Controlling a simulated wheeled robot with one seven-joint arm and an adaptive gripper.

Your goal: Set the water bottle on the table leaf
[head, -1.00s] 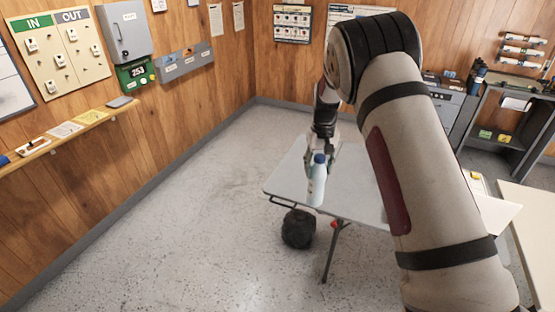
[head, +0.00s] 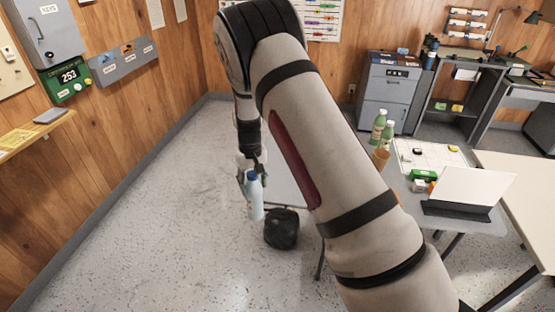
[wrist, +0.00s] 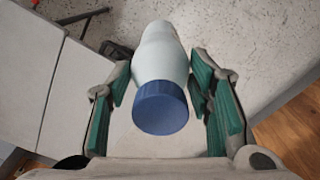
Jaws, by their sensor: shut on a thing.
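The water bottle (head: 254,198) is pale blue-white with a dark blue cap and hangs upright in my gripper (head: 250,174). In the wrist view the bottle (wrist: 160,50) points away from the camera, its cap (wrist: 160,107) nearest, with the green-padded fingers (wrist: 163,92) on both sides. The table leaf (head: 282,187) is a grey panel behind and right of the bottle, largely hidden by my arm. In the wrist view grey panels with a seam (wrist: 88,88) lie left of the bottle, and speckled floor shows past its far end.
A dark round object (head: 281,229) sits on the floor by the leaf. Open floor (head: 170,220) lies to the left.

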